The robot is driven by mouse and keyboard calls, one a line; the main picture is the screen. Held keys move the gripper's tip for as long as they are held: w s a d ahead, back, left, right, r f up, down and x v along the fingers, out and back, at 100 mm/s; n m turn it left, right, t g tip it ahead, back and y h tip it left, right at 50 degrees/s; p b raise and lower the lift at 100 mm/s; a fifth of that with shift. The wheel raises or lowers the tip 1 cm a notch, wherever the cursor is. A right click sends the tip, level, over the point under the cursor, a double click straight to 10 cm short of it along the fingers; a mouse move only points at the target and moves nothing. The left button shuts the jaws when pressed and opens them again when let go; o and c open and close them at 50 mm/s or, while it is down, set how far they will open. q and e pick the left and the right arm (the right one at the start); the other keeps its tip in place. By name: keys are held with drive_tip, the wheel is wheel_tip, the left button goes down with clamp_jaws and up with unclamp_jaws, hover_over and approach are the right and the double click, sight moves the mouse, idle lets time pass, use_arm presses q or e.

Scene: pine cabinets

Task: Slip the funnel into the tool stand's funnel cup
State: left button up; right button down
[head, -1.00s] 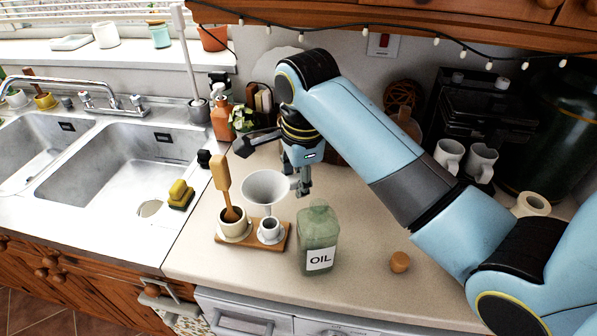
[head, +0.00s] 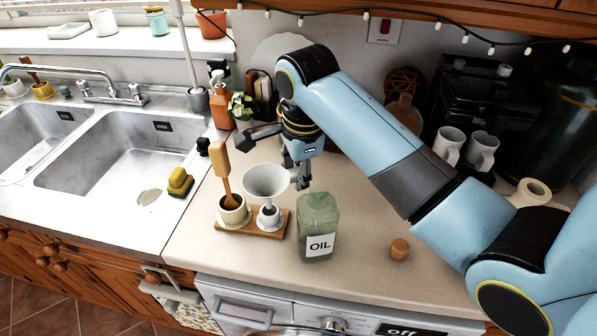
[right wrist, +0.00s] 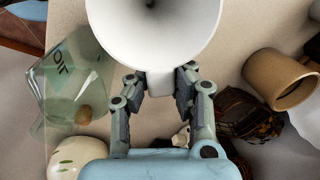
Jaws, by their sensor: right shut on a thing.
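The white funnel (head: 266,181) is upright, wide mouth up, over the right side of the tool stand (head: 253,228). My right gripper (head: 300,180) is shut on it from the right and behind. In the right wrist view the funnel (right wrist: 155,30) fills the top, with its neck between the fingers (right wrist: 158,86). The small white funnel cup (head: 268,218) is directly below the funnel. The narrow tip reaches down to the cup's mouth; I cannot tell how far inside it is. My left gripper is not in view.
A cream cup (head: 233,212) with a wooden spatula (head: 220,165) is on the stand's left. A green oil bottle (head: 317,228) stands close to the right, with a cork (head: 399,249) beyond it. The sink (head: 130,160) is at left.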

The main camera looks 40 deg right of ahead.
drive_tip(key=shift+f, duration=0.85)
drive_tip(key=shift+f, duration=0.1)
drive_tip(key=shift+f+b, duration=0.5)
drive_tip(key=shift+f, duration=0.65)
drive_tip(key=c, duration=1.1)
unclamp_jaws()
drive_tip(key=shift+c, duration=0.2)
drive_tip(key=shift+r, duration=0.1)
